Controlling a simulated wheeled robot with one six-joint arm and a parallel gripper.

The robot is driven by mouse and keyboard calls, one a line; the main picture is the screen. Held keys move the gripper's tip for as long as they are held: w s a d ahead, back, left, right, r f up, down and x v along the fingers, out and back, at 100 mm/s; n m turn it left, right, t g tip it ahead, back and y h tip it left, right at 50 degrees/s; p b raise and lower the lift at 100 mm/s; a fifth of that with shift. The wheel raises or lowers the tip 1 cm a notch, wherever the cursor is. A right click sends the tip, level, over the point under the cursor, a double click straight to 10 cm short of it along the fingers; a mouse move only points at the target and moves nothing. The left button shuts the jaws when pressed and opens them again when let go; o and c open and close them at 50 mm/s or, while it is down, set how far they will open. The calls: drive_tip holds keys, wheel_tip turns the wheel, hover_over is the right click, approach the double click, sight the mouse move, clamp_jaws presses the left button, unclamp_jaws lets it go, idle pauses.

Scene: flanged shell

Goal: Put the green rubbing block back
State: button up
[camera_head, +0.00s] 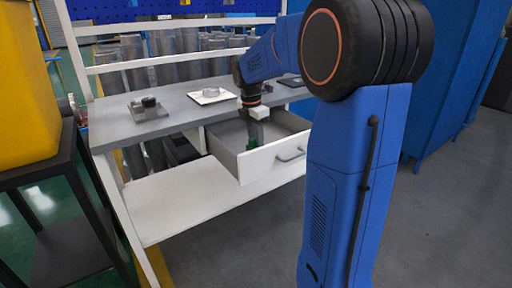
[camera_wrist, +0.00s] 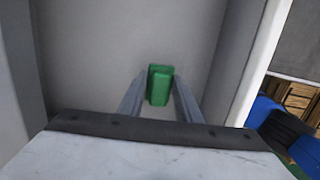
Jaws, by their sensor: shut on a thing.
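The green rubbing block (camera_wrist: 160,86) is between the two fingertips of my gripper (camera_wrist: 159,84) in the wrist view, and the gripper is shut on it. In the head view my gripper (camera_head: 254,134) points down into the open white drawer (camera_head: 283,156), behind its front panel. A little of the green block (camera_head: 251,144) shows there near the drawer's front. In the wrist view grey drawer walls (camera_wrist: 232,60) stand on both sides. I cannot tell whether the block touches the drawer floor.
The grey worktop (camera_head: 172,112) above the drawer carries a small metal fixture with a dark knob (camera_head: 149,104) and a white plate with a round part (camera_head: 211,95). A white lower shelf (camera_head: 190,195) lies below. A dark stand with a yellow box (camera_head: 28,90) is at left.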

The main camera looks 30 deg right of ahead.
drive_tip(key=shift+f, duration=1.3)
drive_tip(key=shift+f, duration=0.15)
drive_tip(key=o, duration=1)
